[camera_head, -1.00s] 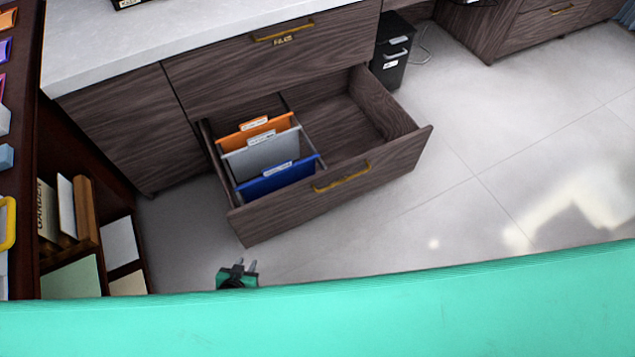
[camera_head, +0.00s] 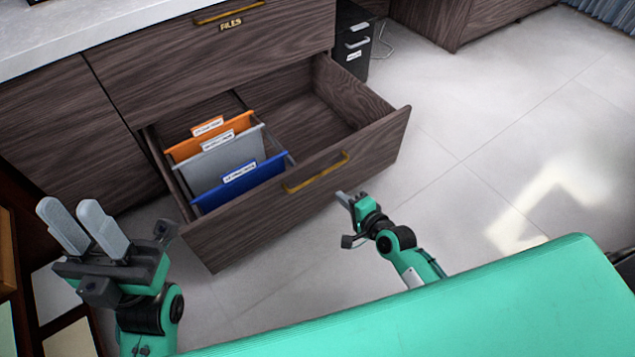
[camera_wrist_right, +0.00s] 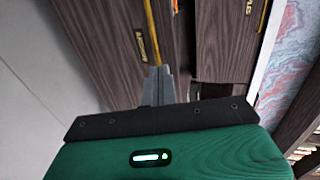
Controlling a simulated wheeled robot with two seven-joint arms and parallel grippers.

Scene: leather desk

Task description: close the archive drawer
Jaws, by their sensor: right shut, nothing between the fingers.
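The archive drawer (camera_head: 235,230) is the lower drawer of the dark wood desk and stands pulled out. It has a brass handle (camera_head: 317,172) on its front. My right gripper (camera_head: 343,197) is shut and empty, in front of the drawer front and just below the handle's right part. In the right wrist view its closed fingers (camera_wrist_right: 158,74) point at the drawer front, with the handle (camera_wrist_right: 152,30) ahead; whether they touch is unclear. My left gripper (camera_head: 72,208) is open and empty, its fingers pointing up, left of the drawer's front left corner.
Orange, grey and blue file folders (camera_head: 240,178) hang in the drawer's left part. The drawer marked FILES (camera_head: 220,55) above is shut. A small black cabinet (camera_head: 352,45) stands right of the desk. Open floor (camera_head: 500,150) lies to the right. A shelf edge is at lower left.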

